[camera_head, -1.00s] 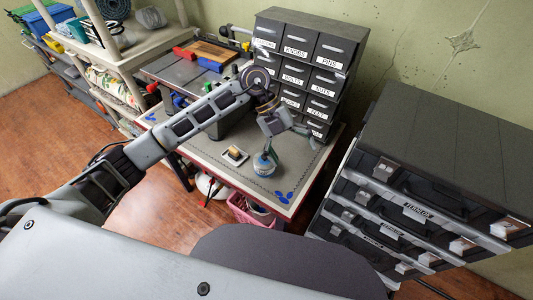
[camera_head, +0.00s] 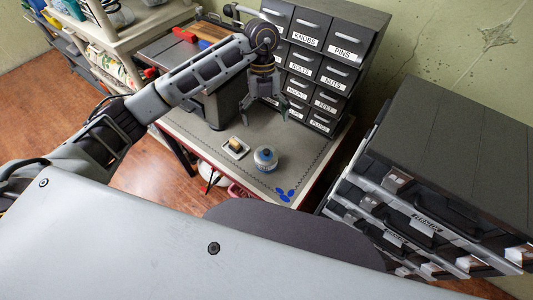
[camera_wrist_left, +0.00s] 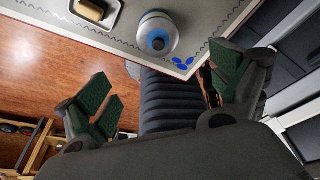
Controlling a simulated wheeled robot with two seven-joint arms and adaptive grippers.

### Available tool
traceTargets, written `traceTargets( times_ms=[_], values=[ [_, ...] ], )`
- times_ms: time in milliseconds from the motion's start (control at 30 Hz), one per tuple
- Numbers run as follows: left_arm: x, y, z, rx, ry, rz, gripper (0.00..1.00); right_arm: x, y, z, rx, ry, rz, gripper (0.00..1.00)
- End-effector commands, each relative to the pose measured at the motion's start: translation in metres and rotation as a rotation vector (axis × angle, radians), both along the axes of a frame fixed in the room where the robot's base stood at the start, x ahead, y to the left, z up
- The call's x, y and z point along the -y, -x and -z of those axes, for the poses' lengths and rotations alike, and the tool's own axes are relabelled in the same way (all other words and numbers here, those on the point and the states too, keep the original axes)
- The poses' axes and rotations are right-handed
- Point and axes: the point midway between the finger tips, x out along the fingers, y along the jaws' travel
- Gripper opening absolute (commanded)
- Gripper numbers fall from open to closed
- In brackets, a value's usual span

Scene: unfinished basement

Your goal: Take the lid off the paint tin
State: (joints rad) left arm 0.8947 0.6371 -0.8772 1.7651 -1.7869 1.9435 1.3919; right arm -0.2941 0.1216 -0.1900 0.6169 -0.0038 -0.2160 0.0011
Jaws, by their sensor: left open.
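The paint tin (camera_head: 265,158) is a small round tin with a blue band, standing upright near the front corner of the workbench. In the left wrist view the tin (camera_wrist_left: 157,35) shows a pale metal top with a blue ring and a dark centre. I cannot tell whether this is a separate lid. My left gripper (camera_head: 264,108) is open and empty, its fingers pointing down, behind and above the tin and apart from it. In the left wrist view the spread fingers (camera_wrist_left: 165,90) have green pads. My right gripper is not in view.
A small white tray (camera_head: 239,155) with a yellowish block lies left of the tin. The labelled drawer cabinet (camera_head: 323,62) stands close behind my left gripper. A stack of dark cases (camera_head: 440,165) is at the right.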

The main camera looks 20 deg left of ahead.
Motion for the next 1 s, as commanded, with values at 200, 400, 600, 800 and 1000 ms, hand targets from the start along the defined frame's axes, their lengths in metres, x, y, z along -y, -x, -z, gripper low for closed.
traceTargets(
  times_ms=[200,400,600,800,1000],
  values=[
    [0.001,0.003,0.010,-0.003,0.001,0.001,0.94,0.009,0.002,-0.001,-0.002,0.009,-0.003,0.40],
    [0.004,0.009,0.032,-0.004,0.001,0.002,0.94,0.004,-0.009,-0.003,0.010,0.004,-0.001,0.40],
    [0.007,0.015,0.057,-0.003,0.001,0.001,0.94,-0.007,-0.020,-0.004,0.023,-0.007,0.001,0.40],
    [0.009,0.019,0.077,-0.002,0.001,0.001,0.94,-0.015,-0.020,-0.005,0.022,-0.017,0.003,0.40],
    [0.010,0.021,0.083,0.001,0.001,0.001,0.94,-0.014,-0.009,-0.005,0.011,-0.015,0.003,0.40]
  ],
)
